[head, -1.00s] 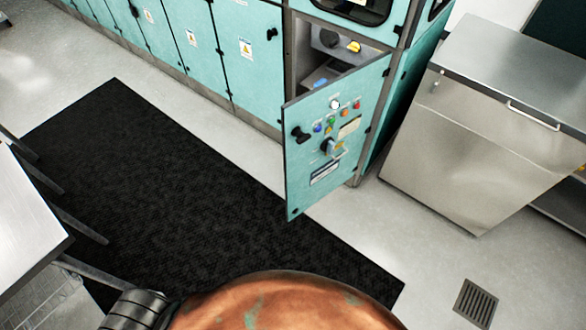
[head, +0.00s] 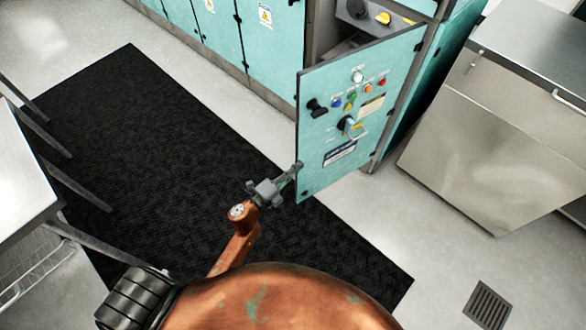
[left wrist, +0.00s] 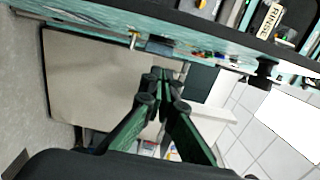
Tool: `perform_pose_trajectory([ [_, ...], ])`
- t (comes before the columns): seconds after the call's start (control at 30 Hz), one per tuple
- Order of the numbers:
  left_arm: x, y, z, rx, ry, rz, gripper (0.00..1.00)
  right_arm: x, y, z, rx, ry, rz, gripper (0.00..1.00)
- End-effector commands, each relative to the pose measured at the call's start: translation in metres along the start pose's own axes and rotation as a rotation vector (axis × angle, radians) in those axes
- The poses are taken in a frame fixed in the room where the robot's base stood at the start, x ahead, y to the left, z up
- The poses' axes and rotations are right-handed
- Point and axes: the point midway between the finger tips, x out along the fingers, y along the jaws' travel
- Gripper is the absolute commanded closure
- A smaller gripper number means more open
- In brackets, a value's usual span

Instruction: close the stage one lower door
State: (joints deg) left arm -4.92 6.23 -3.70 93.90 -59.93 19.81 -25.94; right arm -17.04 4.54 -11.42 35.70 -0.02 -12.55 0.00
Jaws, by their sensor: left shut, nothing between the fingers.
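The lower door (head: 352,120) is a teal panel with coloured buttons, a black latch and a label. In the head view it stands ajar, swung outward from its cabinet with its hinge side at the right. My left gripper (head: 297,168) is shut and empty, with its tips at the door's lower free edge; whether they touch I cannot tell. In the left wrist view the shut fingers (left wrist: 162,78) point toward a teal panel edge (left wrist: 130,32) across the top. My right gripper is not in view.
Inside the open compartment are a yellow knob (head: 383,18) and grey parts. A steel cabinet (head: 480,140) stands at the right. A black mat (head: 150,150) covers the floor in front. A steel table (head: 25,175) is at the left, and a floor drain (head: 488,304) is at the lower right.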

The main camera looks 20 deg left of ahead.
Motion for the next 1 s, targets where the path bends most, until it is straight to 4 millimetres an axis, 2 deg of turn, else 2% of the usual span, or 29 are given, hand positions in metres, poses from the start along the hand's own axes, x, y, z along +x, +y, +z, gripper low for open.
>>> perform_pose_trajectory([
  [0.1, 0.027, 0.002, -0.001, -0.001, 0.002, -0.001, 1.0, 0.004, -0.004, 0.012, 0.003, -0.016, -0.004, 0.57],
  [0.3, 0.065, 0.002, 0.001, -0.001, 0.0, 0.001, 1.0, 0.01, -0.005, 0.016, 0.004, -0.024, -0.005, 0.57],
  [0.4, 0.066, 0.003, 0.02, 0.001, -0.002, 0.004, 1.0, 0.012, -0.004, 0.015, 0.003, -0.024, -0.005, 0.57],
  [0.6, 0.07, 0.002, 0.036, -0.002, -0.001, 0.002, 1.0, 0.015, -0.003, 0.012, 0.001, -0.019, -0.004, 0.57],
  [1.0, 0.07, 0.002, 0.039, -0.003, -0.001, 0.002, 1.0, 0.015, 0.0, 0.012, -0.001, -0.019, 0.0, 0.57],
])
